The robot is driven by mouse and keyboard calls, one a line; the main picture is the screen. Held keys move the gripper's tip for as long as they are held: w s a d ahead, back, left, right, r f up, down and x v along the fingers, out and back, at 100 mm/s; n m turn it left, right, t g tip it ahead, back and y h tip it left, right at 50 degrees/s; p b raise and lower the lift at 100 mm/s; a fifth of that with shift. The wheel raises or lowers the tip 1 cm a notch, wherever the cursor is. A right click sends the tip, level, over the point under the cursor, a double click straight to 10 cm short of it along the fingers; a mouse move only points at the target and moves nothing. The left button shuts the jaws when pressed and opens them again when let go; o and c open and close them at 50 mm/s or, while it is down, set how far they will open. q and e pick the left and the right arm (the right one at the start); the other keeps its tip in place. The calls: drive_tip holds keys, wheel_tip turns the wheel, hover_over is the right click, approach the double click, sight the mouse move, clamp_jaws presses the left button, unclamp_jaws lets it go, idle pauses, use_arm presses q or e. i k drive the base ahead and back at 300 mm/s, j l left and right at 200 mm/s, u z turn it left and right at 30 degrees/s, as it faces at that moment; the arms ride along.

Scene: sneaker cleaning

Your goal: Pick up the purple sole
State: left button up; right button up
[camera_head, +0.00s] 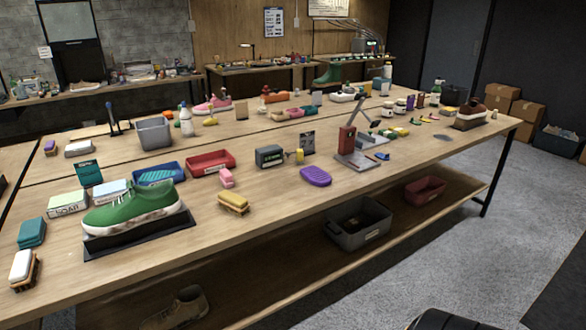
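A purple sole (315,176), oval with a ridged-looking surface, lies flat on the wooden table near its front edge, around the middle of the view. It is apart from the things around it. A dark green box (269,156) and a small yellow item (299,156) stand to its left and behind it. The red and grey stand (347,140) is to its right. Neither of my grippers is in view.
A green sneaker (135,207) sits on a dark stand at the left. A yellow-topped brush (233,202) and a pink item (226,178) lie left of the sole. The table (272,214) is bare in front of it. A grey bin (359,223) sits on the lower shelf.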

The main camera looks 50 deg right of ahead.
sight(316, 176)
drive_tip(key=z, duration=2.2)
drive_tip(key=i+j+z, duration=0.15)
drive_tip(key=z, duration=0.2)
drive_tip(key=i+j+z, duration=0.1)
drive_tip(key=j+z, duration=0.25)
drive_tip(key=i+j+z, duration=0.1)
drive_tip(key=j+z, duration=0.25)
